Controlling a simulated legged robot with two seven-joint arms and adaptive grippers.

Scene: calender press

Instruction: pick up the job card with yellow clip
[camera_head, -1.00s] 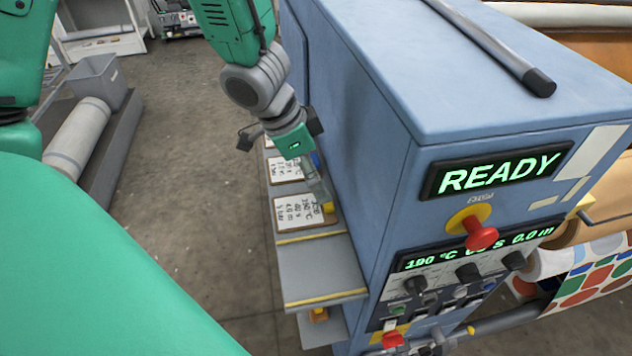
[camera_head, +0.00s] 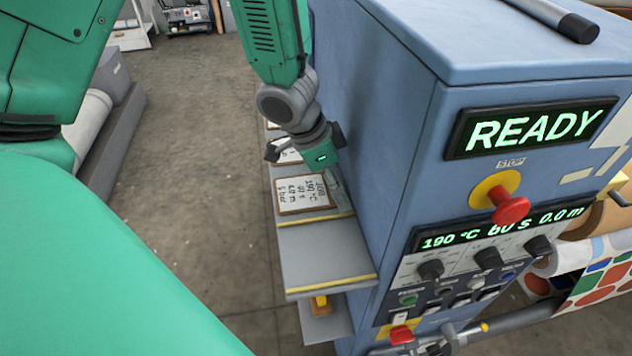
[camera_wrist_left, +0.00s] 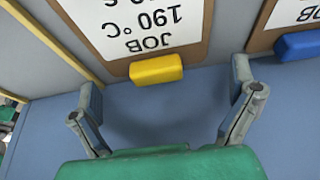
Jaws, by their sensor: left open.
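The job card with the yellow clip (camera_head: 304,194) lies on a grey shelf on the side of the blue machine, the nearest card in the head view. Its clip is hidden there behind my left gripper (camera_head: 337,178). In the left wrist view, the card (camera_wrist_left: 140,22) is upside down at the top, with its yellow clip (camera_wrist_left: 156,69) at the lower edge. My left gripper (camera_wrist_left: 165,85) is open, with its fingertips on either side of the clip and gaps to both. My right gripper is in neither view.
A card with a blue clip (camera_wrist_left: 298,45) sits beside this one, near the right finger in the left wrist view. The blue machine (camera_head: 385,130) stands close to the right of my gripper. The shelf's near part (camera_head: 322,256) is bare.

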